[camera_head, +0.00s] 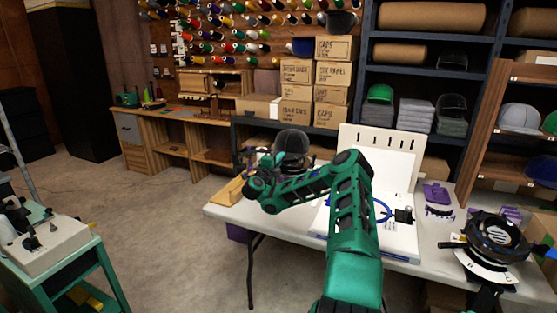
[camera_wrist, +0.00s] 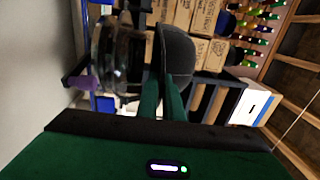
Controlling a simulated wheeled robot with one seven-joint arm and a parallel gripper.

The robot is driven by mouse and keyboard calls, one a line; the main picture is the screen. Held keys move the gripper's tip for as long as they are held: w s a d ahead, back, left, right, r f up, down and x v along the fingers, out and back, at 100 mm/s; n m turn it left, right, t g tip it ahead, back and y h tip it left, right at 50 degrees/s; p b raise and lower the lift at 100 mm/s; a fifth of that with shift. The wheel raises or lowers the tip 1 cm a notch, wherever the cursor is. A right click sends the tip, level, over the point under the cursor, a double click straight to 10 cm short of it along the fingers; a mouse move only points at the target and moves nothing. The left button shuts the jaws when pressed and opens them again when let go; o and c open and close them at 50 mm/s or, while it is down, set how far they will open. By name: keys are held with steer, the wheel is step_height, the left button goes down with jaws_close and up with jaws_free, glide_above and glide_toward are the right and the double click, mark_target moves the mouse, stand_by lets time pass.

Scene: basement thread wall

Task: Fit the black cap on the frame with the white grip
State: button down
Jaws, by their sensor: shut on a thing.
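A dark cap (camera_wrist: 177,52) fills the top middle of the wrist view. The green fingers of my gripper (camera_wrist: 167,92) are closed on its lower edge. In the head view the cap (camera_head: 292,143) shows as a dark dome above the far left part of the white table, just beyond my wrist. A dark, glossy round frame (camera_wrist: 108,52) stands left of the cap in the wrist view. I cannot tell whether they touch, and I see no white grip on it. Another black ring-shaped frame (camera_head: 497,238) with white parts is at the table's right end.
The white table (camera_head: 228,210) holds a white board (camera_head: 385,150), a blue hoop (camera_head: 383,211) and a purple piece (camera_head: 436,193). A wooden block (camera_head: 232,190) lies at its left end. Cardboard boxes (camera_head: 336,72) and shelves stand behind.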

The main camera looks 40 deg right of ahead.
stand_by(0.6)
steer(key=shift+a+f, duration=0.1)
steer(key=shift+f, duration=0.4)
stand_by(0.7)
steer(key=shift+f, duration=2.2)
stand_by(0.9)
steer(key=c, duration=1.8)
jaws_free()
steer(key=shift+c, duration=0.2)
steer(key=v, duration=1)
steer(key=shift+a, duration=0.25)
steer(key=shift+s, duration=0.2)
